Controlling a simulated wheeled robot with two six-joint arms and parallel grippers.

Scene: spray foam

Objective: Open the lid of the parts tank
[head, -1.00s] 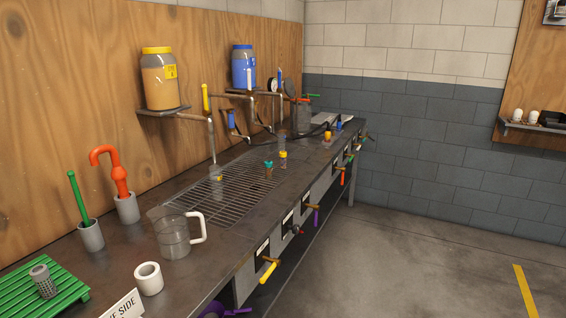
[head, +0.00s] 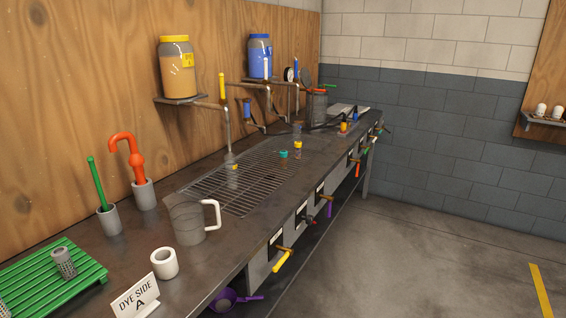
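No label in the head view names the parts tank. A small grey cylindrical vessel (head: 318,106) stands at the far end of the bench, and I cannot tell for sure that it is the tank. A green handle (head: 328,85) shows just above it and a dark round shape (head: 305,77) beside it at the upper left. It is too small to tell how its lid sits. Neither of my grippers is in view.
The long dark bench (head: 240,232) has a wire grate (head: 245,185), a clear jug (head: 186,220), a white cup (head: 164,263), a sign (head: 136,298) and a green rack (head: 40,285). Colored handles, including a yellow one (head: 283,261), stick out in front. The floor (head: 420,260) at right is clear.

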